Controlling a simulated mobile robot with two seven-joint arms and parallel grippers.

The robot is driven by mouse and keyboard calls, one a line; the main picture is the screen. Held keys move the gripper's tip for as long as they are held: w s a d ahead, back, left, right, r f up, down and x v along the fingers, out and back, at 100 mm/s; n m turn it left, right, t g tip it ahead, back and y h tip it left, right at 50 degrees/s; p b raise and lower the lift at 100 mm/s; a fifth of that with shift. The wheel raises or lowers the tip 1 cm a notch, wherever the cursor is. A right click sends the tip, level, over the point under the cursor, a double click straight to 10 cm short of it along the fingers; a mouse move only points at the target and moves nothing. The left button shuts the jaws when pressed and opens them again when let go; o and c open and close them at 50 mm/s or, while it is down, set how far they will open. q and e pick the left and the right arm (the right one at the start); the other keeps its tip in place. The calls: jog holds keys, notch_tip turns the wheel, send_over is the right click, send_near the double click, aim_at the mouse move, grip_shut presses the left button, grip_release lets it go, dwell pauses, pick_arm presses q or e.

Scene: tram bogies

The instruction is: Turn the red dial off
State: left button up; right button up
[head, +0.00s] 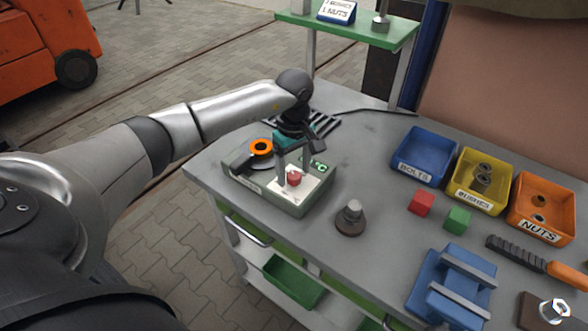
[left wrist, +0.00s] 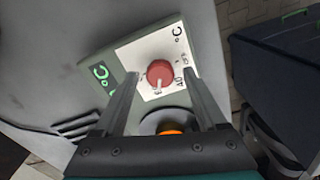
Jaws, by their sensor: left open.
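The red dial (head: 293,178) sits on a white plate on top of a grey-green control box (head: 310,207) at the left end of the bench. In the left wrist view the red dial (left wrist: 160,74) shows a pale pointer mark towards the bottom of the picture, and printed marks surround it. A green lit display (left wrist: 101,72) shows beside the plate. My left gripper (head: 292,172) points down over the box. In the left wrist view its two fingers (left wrist: 160,88) are apart, on either side of the dial, with no visible contact. My right gripper is not in view.
An orange ring (head: 260,147) lies on the box's left side. A metal part on a dark base (head: 350,218) stands right of the box. Blue (head: 424,155), yellow (head: 482,180) and orange (head: 541,207) bins and a blue vise-like block (head: 452,288) occupy the right.

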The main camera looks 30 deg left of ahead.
pick_arm(q)
jog(key=shift+f, duration=0.2)
grip_shut()
dwell(0.6)
